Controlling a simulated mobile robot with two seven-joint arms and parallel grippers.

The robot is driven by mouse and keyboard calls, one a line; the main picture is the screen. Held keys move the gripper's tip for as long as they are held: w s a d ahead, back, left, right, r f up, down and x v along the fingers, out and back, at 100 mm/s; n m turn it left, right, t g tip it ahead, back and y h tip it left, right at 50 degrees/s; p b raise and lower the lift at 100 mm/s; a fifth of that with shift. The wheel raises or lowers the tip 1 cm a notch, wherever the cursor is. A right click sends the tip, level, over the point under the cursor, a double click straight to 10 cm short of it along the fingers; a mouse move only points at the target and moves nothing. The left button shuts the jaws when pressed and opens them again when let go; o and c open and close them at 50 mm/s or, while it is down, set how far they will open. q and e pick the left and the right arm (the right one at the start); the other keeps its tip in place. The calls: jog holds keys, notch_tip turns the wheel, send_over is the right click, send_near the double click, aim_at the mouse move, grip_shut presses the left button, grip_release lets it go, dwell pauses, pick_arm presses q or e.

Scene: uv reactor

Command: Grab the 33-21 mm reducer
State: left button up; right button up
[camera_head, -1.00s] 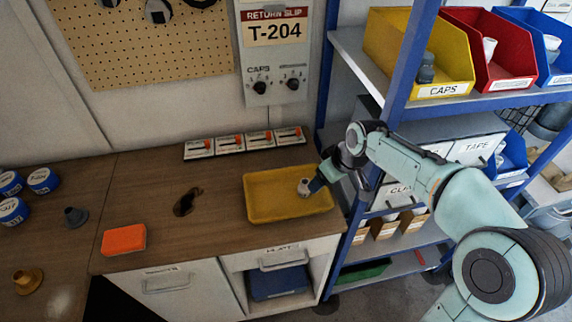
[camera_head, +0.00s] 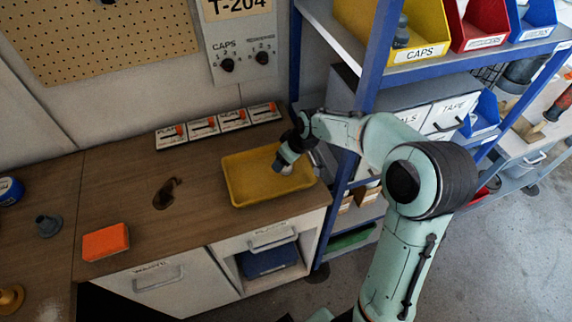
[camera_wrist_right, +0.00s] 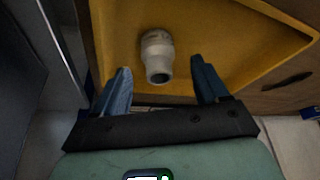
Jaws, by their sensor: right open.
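A whitish stepped reducer (camera_wrist_right: 157,55) lies in the yellow tray (camera_wrist_right: 228,50) in the right wrist view, its narrower open end towards me. No size mark is readable on it. My right gripper (camera_wrist_right: 161,82) is open, with a blue finger on each side of the line to the reducer. The reducer is just beyond the fingertips and apart from them. In the head view my right gripper (camera_head: 281,167) is low over the yellow tray (camera_head: 240,196) and largely covers the reducer. My left gripper is not in view.
A brass fitting (camera_head: 10,298) is further left. The blue-framed shelf (camera_head: 345,185) stands close on the right.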

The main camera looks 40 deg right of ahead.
jog(key=x, duration=0.4)
jog(key=shift+r, duration=0.1)
jog(key=shift+s, duration=0.1)
jog(key=c, duration=1)
jog(key=shift+r, duration=0.1)
jog(key=shift+c, duration=0.2)
